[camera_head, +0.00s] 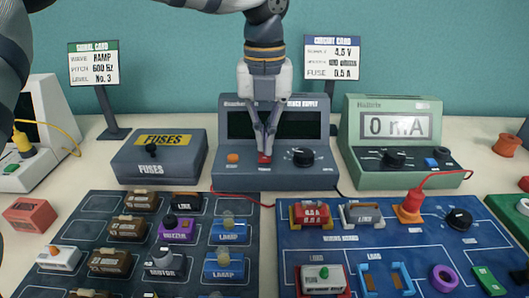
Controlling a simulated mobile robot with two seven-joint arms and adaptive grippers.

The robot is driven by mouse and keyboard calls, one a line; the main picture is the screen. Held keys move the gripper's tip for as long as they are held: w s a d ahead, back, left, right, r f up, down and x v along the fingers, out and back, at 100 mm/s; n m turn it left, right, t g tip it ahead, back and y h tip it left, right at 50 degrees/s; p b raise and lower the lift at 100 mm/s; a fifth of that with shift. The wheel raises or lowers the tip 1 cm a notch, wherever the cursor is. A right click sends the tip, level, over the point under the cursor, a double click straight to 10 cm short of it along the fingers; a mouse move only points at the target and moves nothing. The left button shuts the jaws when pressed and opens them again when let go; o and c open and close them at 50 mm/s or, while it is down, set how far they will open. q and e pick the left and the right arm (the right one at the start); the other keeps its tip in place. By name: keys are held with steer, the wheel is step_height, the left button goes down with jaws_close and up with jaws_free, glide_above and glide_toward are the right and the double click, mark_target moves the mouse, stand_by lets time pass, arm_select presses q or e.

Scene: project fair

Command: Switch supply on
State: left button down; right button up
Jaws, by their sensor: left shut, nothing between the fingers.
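The bench supply (225,165) is a dark grey box at the centre back. Its screen (238,124) is dark, with no reading visible. Its sloped front has an orange button or jack (232,158), a red button or jack (264,160) and a black knob (302,157). My left gripper (265,150) points down in front of the supply, fingertips together and empty, right at the red part. I cannot tell whether they touch it or press it. The gripper hides part of the screen and the label. My right gripper is not in view.
A grey fuses box (158,172) stands left of the supply, a green meter (353,130) reading 0 mA to its right. Two boards with several blocks (228,232) lie in front. A red wire (240,198) runs from the supply area. Two cards (94,64) (332,58) stand behind.

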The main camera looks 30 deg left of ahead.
mark_target(264, 157)
arm_select(q)
steer(key=shift+f, duration=1.3)
stand_by(0.7)
steer(key=shift+r, duration=3.6)
